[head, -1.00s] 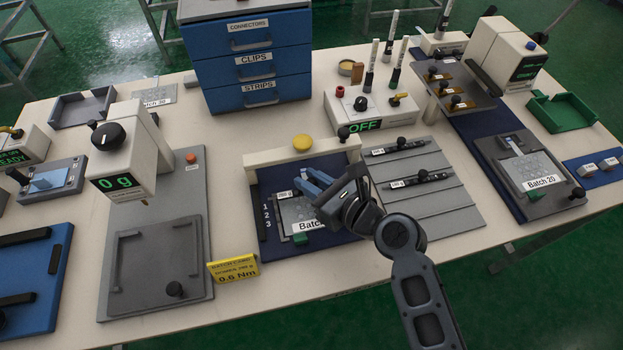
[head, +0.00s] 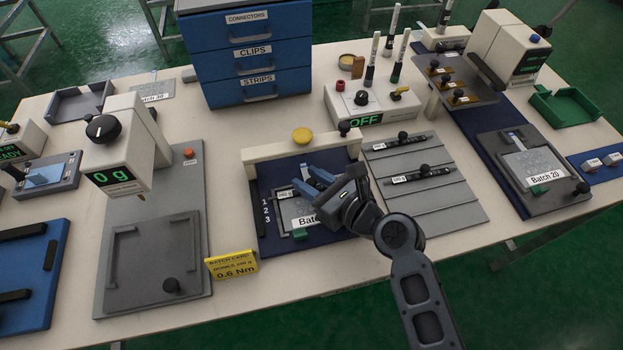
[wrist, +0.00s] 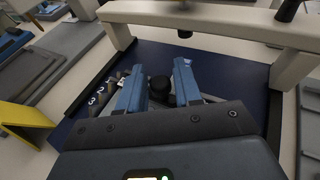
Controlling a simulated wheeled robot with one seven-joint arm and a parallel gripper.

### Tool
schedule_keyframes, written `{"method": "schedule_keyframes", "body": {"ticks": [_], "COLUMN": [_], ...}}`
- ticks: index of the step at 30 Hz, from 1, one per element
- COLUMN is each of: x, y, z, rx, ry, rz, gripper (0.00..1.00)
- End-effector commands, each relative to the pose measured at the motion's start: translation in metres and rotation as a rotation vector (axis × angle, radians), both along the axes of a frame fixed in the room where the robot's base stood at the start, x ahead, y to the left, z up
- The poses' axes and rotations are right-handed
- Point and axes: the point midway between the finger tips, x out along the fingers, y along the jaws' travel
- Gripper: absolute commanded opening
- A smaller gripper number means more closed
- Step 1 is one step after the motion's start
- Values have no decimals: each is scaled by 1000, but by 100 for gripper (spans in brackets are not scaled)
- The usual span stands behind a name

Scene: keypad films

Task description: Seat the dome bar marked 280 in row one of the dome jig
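The dome jig (head: 262,236) is a navy plate with a cream bridge across its back and rows 1, 2, 3 numbered at its left edge. A bar with a small white label (head: 283,195) lies near row one; the label is too small to read. My gripper (head: 312,181) is over the jig and hides part of the bar. In the wrist view, its blue fingers (wrist: 160,80) stand on either side of a black knob (wrist: 159,88). Whether they press on the knob is unclear.
Two dark bars with black knobs (head: 403,137) (head: 425,171) lie on the grey stepped rack (head: 440,208) right of the jig. A yellow batch card (head: 231,265) stands at front left.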

Motion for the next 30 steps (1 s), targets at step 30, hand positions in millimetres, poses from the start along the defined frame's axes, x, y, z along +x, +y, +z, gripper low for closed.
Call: {"method": "schedule_keyframes", "body": {"ticks": [30], "x": [-49], "y": [-52], "z": [20], "rx": [0], "ry": [0], "rz": [-2], "gripper": [52]}}
